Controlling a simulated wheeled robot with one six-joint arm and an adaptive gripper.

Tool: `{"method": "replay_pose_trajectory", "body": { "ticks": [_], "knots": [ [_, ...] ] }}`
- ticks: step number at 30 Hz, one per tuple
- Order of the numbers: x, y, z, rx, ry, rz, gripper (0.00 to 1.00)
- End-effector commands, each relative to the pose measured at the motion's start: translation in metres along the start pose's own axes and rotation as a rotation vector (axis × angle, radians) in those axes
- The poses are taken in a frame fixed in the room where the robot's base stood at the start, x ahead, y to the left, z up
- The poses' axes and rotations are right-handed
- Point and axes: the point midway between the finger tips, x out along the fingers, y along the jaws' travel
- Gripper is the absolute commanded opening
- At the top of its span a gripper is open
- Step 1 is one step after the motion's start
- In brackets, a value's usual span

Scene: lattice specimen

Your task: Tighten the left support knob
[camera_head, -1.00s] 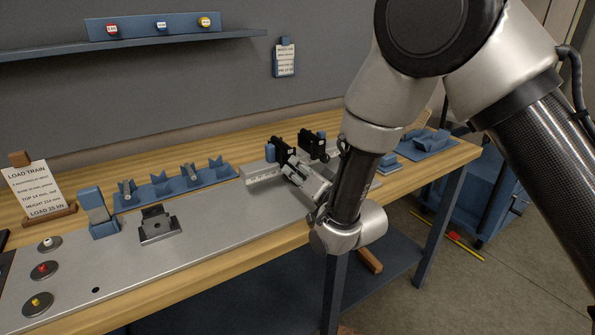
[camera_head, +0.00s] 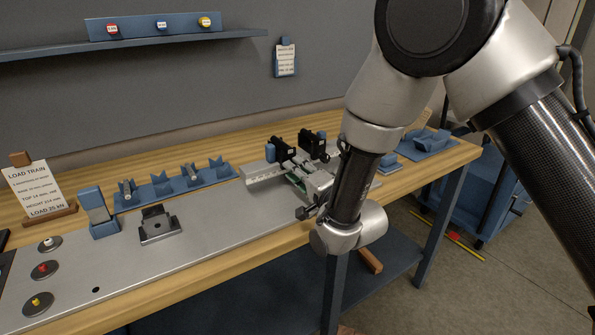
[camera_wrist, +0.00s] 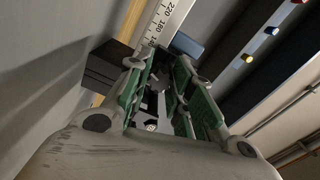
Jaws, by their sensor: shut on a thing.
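The bend fixture on the bench has a left support (camera_head: 281,150) and a right support (camera_head: 313,146), both dark blocks on a pale rail with a ruler scale (camera_head: 264,173). My gripper (camera_head: 294,178) is low at the front of the left support, with its green-lined fingers pointing at it. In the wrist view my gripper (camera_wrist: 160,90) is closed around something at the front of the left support. The left support knob is hidden between the fingers, so its shape does not show. A dark block (camera_wrist: 100,70) and the ruler scale (camera_wrist: 160,22) show beside the fingers.
A blue rack (camera_head: 175,187) with several cradles stands left of the fixture. A dark clamp block (camera_head: 157,223) and a blue stand (camera_head: 97,212) are on the metal plate (camera_head: 215,235). Blue blocks (camera_head: 430,143) lie to the right. The plate's front middle is clear.

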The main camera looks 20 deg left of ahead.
Motion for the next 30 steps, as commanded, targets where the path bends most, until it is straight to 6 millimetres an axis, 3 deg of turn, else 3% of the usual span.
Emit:
{"method": "replay_pose_trajectory", "body": {
  "ticks": [12, 13, 16, 26, 30],
  "knots": [
    [-0.001, 0.003, 0.001, 0.005, -0.004, 0.007, 0.0],
    [-0.001, 0.003, 0.001, 0.005, -0.004, 0.007, 0.28],
    [-0.001, 0.002, 0.001, 0.004, -0.003, 0.006, 0.46],
    [-0.002, 0.001, 0.0, 0.005, -0.001, 0.002, 0.46],
    [-0.017, 0.001, 0.001, 0.005, -0.002, 0.004, 0.46]
  ]
}}
